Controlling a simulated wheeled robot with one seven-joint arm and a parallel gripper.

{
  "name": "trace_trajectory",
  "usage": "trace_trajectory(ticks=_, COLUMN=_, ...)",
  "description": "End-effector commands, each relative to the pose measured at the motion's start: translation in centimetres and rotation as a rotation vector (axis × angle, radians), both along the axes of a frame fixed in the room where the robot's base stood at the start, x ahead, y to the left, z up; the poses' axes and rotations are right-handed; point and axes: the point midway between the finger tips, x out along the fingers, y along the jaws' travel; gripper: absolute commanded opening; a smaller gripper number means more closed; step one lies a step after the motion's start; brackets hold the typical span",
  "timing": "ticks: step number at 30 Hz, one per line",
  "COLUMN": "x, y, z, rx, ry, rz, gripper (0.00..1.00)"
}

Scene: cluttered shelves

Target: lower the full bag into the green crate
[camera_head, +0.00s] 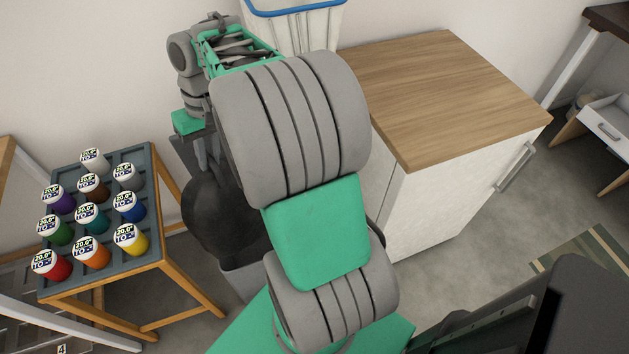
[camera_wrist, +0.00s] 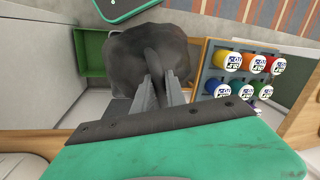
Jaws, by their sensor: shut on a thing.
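A dark grey, bulging bag (camera_wrist: 148,62) hangs from my gripper (camera_wrist: 160,88); the fingers are shut on its gathered neck. In the head view the bag (camera_head: 212,220) hangs below my gripper (camera_head: 203,158), to the left of my arm, which hides its right side. The green crate (camera_wrist: 92,52) shows in the wrist view on the floor, left of the bag. I cannot make out the crate in the head view.
A grey bin (camera_head: 240,283) stands below the bag, partly hidden. A rack of coloured jars (camera_head: 148,258) is at left.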

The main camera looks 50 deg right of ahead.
Motion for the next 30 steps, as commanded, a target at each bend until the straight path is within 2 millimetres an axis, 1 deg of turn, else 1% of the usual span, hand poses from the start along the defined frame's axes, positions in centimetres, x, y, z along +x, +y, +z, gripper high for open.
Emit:
trace_trajectory(ticks=1, x=0.0, y=-0.9, z=-0.8, rx=-0.002, ry=-0.004, rz=-0.049, gripper=0.0)
trace_trajectory(ticks=5, x=-0.4, y=-3.4, z=-2.5, rx=-0.002, ry=-0.004, rz=-0.204, gripper=0.0)
trace_trajectory(ticks=8, x=-0.9, y=-5.8, z=-3.9, rx=-0.001, ry=-0.004, rz=-0.346, gripper=0.0)
trace_trajectory(ticks=13, x=-2.4, y=-10.5, z=-6.7, rx=-0.002, ry=-0.005, rz=-0.628, gripper=0.0)
trace_trajectory(ticks=18, x=-4.5, y=-15.0, z=-9.3, rx=-0.002, ry=-0.004, rz=-0.903, gripper=0.0)
trace_trajectory(ticks=24, x=-6.9, y=-18.9, z=-11.5, rx=-0.003, ry=-0.005, rz=-1.152, gripper=0.0)
trace_trajectory(ticks=30, x=-8.8, y=-21.5, z=-13.0, rx=-0.003, ry=-0.005, rz=-1.323, gripper=0.0)
